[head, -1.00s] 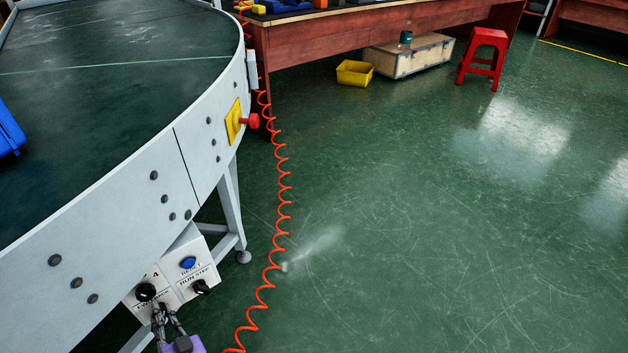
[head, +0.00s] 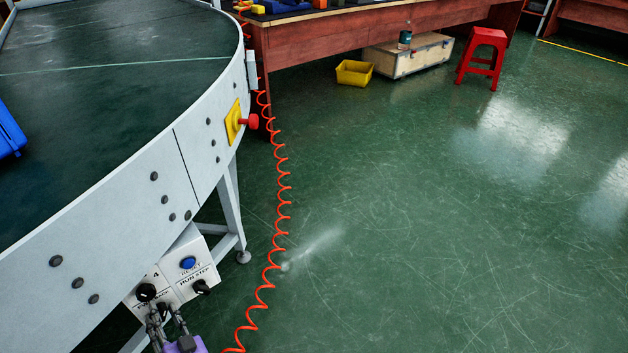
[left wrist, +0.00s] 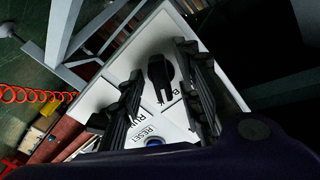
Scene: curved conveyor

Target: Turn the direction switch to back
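The control box (head: 172,276) hangs under the conveyor's side at the lower left of the head view. The direction switch, a black knob (head: 162,308), sits low on its left panel under a partly covered label. My left gripper (head: 164,312) is at this knob, one finger on each side. In the left wrist view the black knob (left wrist: 160,76) stands between the two spread fingers (left wrist: 160,98), with gaps visible on both sides. The fingers partly hide the lettering. My right gripper is not in view.
Another black knob (head: 146,292), a blue reset button (head: 188,263) and a run/step knob (head: 201,286) are close by. A red emergency button (head: 250,121) is on the conveyor's side. A red coiled hose (head: 270,270) hangs to the right; the floor beyond is open.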

